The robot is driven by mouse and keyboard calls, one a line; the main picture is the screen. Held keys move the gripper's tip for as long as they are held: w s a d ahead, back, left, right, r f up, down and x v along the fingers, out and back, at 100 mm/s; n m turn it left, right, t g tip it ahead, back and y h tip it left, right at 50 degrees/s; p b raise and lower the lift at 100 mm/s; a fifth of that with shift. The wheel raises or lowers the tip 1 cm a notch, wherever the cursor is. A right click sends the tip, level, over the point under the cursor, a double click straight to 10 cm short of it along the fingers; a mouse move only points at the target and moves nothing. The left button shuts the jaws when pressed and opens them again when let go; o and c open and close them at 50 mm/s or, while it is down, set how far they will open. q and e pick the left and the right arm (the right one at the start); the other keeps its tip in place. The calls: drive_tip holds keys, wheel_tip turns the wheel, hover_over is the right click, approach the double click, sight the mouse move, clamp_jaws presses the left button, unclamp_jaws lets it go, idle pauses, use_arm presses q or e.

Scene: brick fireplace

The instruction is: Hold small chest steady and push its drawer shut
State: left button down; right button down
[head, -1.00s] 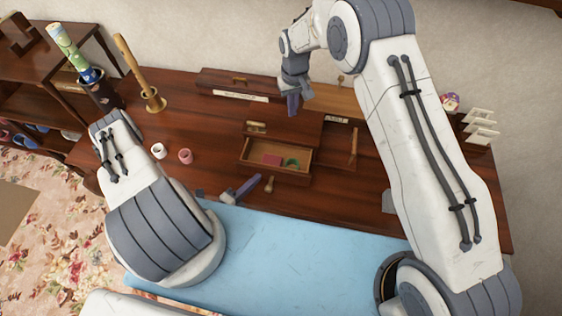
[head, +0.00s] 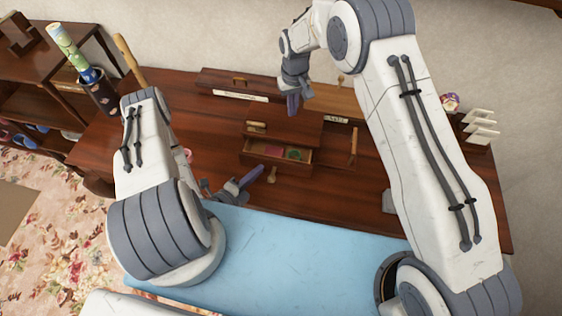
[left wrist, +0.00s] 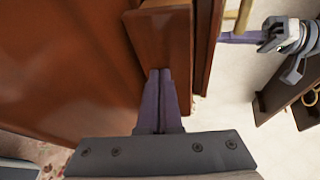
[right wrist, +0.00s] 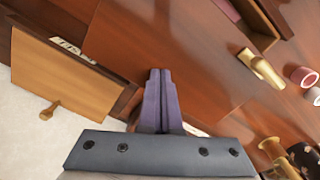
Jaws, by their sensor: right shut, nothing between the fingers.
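The small brown wooden chest (head: 285,122) stands on the desk. Its drawer (head: 300,156) is partly open towards me, with pink and green things inside and a knob (head: 271,175) on its front. My left gripper (head: 252,176) is shut, low in front of the drawer's left side, close to the knob. In the left wrist view its purple fingers (left wrist: 160,80) end at a brown wooden block; I cannot tell whether they touch it. My right gripper (head: 293,104) is shut and empty, above the back of the chest. Its fingers also show in the right wrist view (right wrist: 157,82).
A wooden panel with a knob (right wrist: 72,72) lies beyond the chest. A pink cup (head: 188,155) is partly hidden by my left arm. A dark pot (head: 100,95) with rolled papers stands at the left. A blue mat (head: 300,250) covers the near side.

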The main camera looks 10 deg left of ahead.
sight(262, 156)
use_arm(q)
drive_tip(key=shift+w, duration=0.45)
use_arm(e)
drive_tip(key=shift+s+d+f, duration=0.1)
drive_tip(key=shift+s+f, duration=0.15)
drive_tip(key=shift+f, duration=0.1)
use_arm(q)
drive_tip(key=shift+w, duration=2)
drive_tip(key=shift+s+r, duration=0.8)
drive_tip(key=shift+r, duration=0.2)
drive_tip(key=shift+s+r, duration=0.8)
drive_tip(key=shift+r, duration=0.2)
drive_tip(key=v, duration=0.8)
